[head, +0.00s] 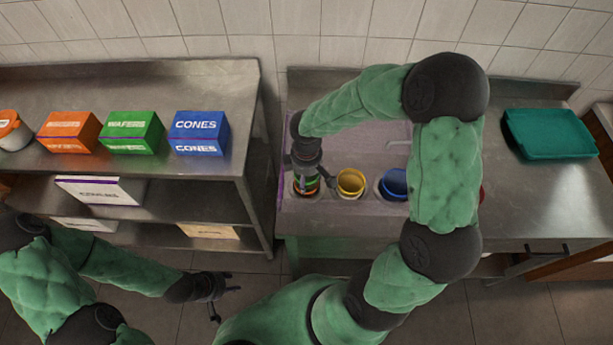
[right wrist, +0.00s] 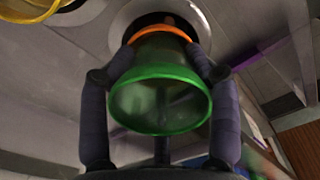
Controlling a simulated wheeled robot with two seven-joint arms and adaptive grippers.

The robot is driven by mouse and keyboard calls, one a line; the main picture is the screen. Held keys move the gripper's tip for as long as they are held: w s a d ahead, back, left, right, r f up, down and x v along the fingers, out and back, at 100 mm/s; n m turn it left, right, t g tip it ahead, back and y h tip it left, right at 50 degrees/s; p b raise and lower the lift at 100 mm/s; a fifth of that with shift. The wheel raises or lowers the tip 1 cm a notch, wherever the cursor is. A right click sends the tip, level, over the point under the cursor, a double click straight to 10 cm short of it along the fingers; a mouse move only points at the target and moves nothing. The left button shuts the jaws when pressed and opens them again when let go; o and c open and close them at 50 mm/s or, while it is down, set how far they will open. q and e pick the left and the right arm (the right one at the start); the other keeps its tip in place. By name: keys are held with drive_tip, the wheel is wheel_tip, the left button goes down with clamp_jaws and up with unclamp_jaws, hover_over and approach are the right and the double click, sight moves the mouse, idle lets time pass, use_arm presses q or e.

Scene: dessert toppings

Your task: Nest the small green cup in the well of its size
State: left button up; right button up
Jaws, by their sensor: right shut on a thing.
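The small green cup (head: 310,184) is held between the fingers of my right gripper (head: 307,182), at the left end of the row of wells. In the right wrist view the green cup (right wrist: 160,102) has its open mouth toward the camera, with both fingers against its sides. An orange rim (right wrist: 160,32) shows just beyond the cup, in front of a round pale well (right wrist: 125,20) with a dark inside. I cannot tell whether the cup touches the orange rim. My left gripper (head: 220,298) is open and empty, low in front of the shelf unit.
A yellow cup (head: 350,182) and a blue cup (head: 394,182) stand in wells to the right. A red thing (head: 481,193) is mostly hidden by my right arm. A teal tray (head: 549,133) stands on the right counter. Boxes line the left shelf.

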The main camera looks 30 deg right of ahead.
drive_tip(key=o, duration=1)
wheel_tip(320, 180, up, 9)
drive_tip(key=p, duration=0.7)
idle(0.8)
idle(0.5)
